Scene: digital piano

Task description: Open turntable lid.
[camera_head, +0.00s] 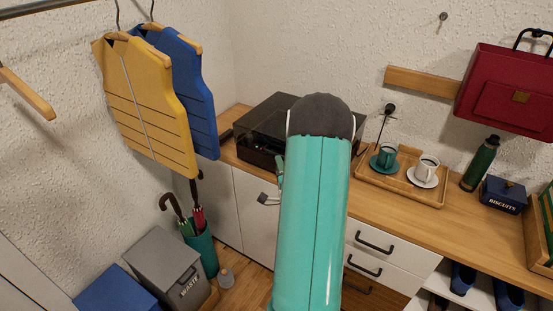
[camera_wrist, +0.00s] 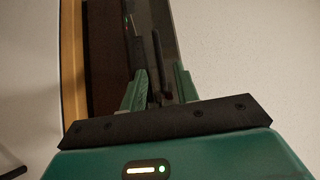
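The turntable (camera_head: 259,152) is a black box on the wooden cabinet top, in the corner behind my arm in the head view. Its dark see-through lid (camera_head: 275,112) looks closed; my arm hides the right part. In the wrist view the turntable's dark side (camera_wrist: 103,50) runs up the picture, with the glossy lid (camera_wrist: 163,18) beside it. My gripper (camera_wrist: 161,78) has its two green fingers apart, close to the turntable. A thin dark bar (camera_wrist: 157,60) shows between the fingers; I cannot tell whether they touch it.
A wooden tray (camera_head: 400,190) with two cups stands right of the turntable, then a green bottle (camera_head: 481,163) and a blue biscuit box (camera_head: 503,195). Yellow and blue vests (camera_head: 148,105) hang at left. An umbrella stand (camera_head: 203,250) and waste bin (camera_head: 165,270) stand below.

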